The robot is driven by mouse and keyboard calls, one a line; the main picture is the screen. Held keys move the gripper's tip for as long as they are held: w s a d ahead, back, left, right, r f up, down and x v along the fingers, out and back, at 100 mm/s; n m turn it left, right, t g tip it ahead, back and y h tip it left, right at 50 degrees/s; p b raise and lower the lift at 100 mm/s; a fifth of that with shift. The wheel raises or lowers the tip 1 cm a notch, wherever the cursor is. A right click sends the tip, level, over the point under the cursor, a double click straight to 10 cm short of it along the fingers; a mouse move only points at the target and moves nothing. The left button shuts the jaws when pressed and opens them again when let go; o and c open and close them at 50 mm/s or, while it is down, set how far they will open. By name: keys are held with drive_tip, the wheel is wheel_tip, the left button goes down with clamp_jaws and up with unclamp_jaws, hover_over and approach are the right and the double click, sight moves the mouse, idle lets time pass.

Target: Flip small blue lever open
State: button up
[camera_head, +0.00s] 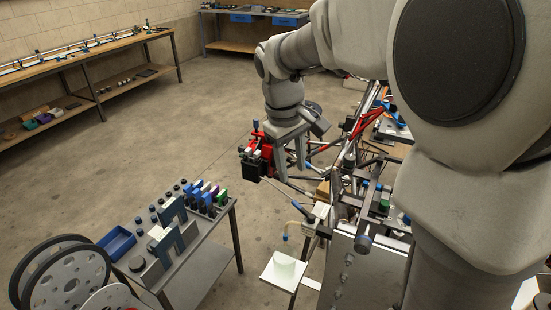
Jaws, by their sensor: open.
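My gripper (291,168) hangs down at the centre of the view, its two fingers apart and nothing visible between them. It is above and left of the tube chassis (345,190), beside a red and black block (255,160). My arm hides the chassis's right part.
A grey cart (205,262) with coloured parts and a blue bin (116,243) stands at the lower left. Workbenches line the walls. The floor between is clear.

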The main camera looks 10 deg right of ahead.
sight(296, 204)
drive_tip(key=f, duration=0.3)
drive_tip(key=d+f, duration=0.1)
drive_tip(key=f, duration=0.6)
drive_tip(key=shift+w+d+f+b, duration=0.2)
drive_tip(key=shift+w+f+b, duration=0.05)
drive_tip(key=shift+w+b, duration=0.15)
clamp_jaws()
